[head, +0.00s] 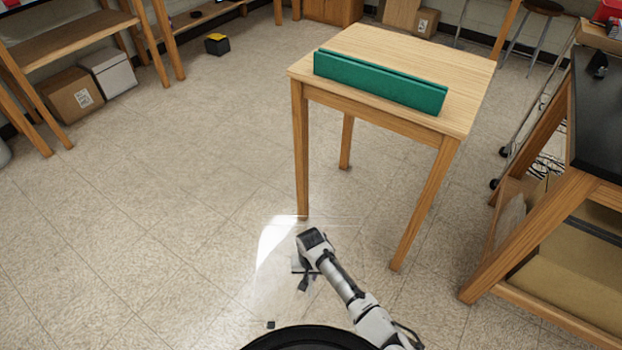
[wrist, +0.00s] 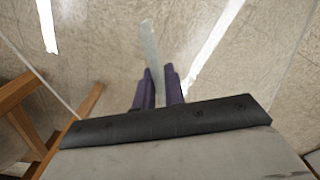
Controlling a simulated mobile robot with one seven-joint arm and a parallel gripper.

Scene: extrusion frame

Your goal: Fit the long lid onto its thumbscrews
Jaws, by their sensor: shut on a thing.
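A clear, see-through panel, which I take for the long lid (head: 276,240), hangs over the floor in front of the table. Its outline is faint, with a bright white glare at its left. My gripper (head: 303,275) is shut on it. In the wrist view the lid's pale edge (wrist: 151,45) runs between the two purple fingers of my gripper (wrist: 157,88). A long green channel (head: 380,81) stands lengthwise on the wooden table, apart from the lid. I cannot make out any thumbscrews.
The light wooden table (head: 447,60) is otherwise bare, and its legs (head: 301,150) stand just beyond my gripper. A workbench with a black top (head: 600,110) stands at the right. Shelving (head: 75,48) with boxes is at the far left. The floor at left is open.

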